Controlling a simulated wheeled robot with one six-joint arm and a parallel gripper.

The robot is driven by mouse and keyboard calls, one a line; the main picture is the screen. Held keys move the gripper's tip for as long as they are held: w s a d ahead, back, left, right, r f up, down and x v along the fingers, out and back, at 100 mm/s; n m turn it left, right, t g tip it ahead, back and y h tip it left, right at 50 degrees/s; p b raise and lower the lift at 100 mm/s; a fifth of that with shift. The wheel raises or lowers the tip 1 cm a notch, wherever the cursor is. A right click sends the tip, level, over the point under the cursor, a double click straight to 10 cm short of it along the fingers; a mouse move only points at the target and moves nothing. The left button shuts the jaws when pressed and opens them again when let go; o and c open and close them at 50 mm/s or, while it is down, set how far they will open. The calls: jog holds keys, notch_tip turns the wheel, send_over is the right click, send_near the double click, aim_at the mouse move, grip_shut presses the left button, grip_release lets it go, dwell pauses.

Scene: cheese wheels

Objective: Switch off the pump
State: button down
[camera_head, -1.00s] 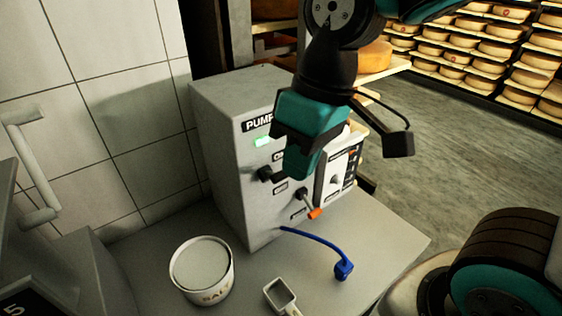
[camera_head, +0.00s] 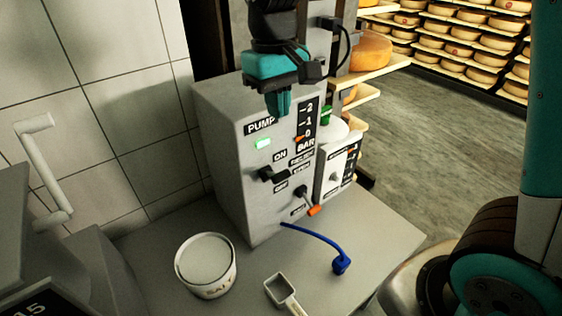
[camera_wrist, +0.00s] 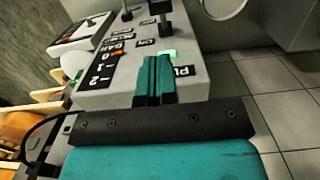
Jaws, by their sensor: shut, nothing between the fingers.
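The pump box (camera_head: 225,130) is a grey cabinet standing on the counter, with a PUMP label and a lit green lamp (camera_head: 263,143). Its black switch lever (camera_head: 272,174) sits between the ON and OFF labels; I cannot tell which way it is set. It also shows in the wrist view (camera_wrist: 163,20).
Tiled wall stands left; cheese shelves are behind.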

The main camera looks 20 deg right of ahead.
aim_at(280, 173)
jog(key=f, duration=0.8)
jog(key=s+f+p, duration=0.1)
jog(key=f, duration=0.3)
jog(key=shift+d+f, duration=0.1)
jog(key=shift+f, duration=0.3)
jog(key=shift+f, duration=0.15)
